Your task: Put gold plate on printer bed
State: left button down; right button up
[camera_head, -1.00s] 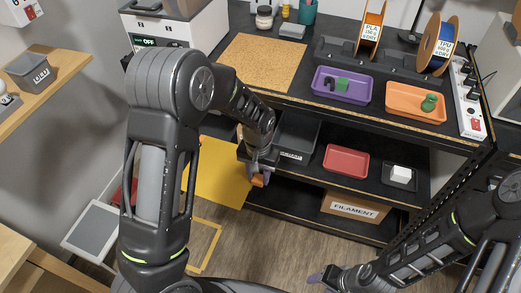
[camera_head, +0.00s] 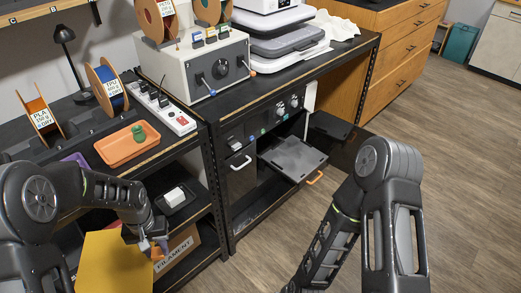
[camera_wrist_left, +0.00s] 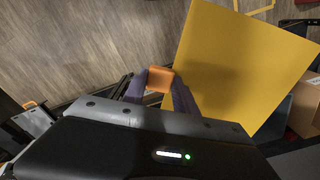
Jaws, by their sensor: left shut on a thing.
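The gold plate (camera_head: 112,268) is a flat yellow sheet at the lower left of the head view, and fills much of the wrist view (camera_wrist_left: 240,65). My left gripper (camera_head: 158,247) is shut on the plate's orange tab, which shows between the dark fingers in the wrist view (camera_wrist_left: 160,82). The plate hangs in front of the shelf unit. The printer bed (camera_head: 292,157) is a bare grey plate with an orange handle (camera_head: 315,178), out in front of the printer's open bay. The plate and bed are well apart. My right arm's gripper is out of view.
An open dark door (camera_head: 335,128) stands right of the bed. The shelf (camera_head: 180,215) holds a white block, with a filament box (camera_head: 176,250) below. An orange tray (camera_head: 125,146) sits on the upper shelf. Wooden floor is clear at the right.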

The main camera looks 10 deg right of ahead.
aim_at(295, 158)
jog(key=i+l+z, duration=0.1)
jog(key=z, duration=1.05)
jog(key=i+l+z, duration=0.1)
jog(key=i, duration=0.65)
jog(key=i+l+z, duration=0.1)
jog(key=i, duration=0.7)
jog(key=i+j, duration=0.25)
jog(key=i, duration=0.15)
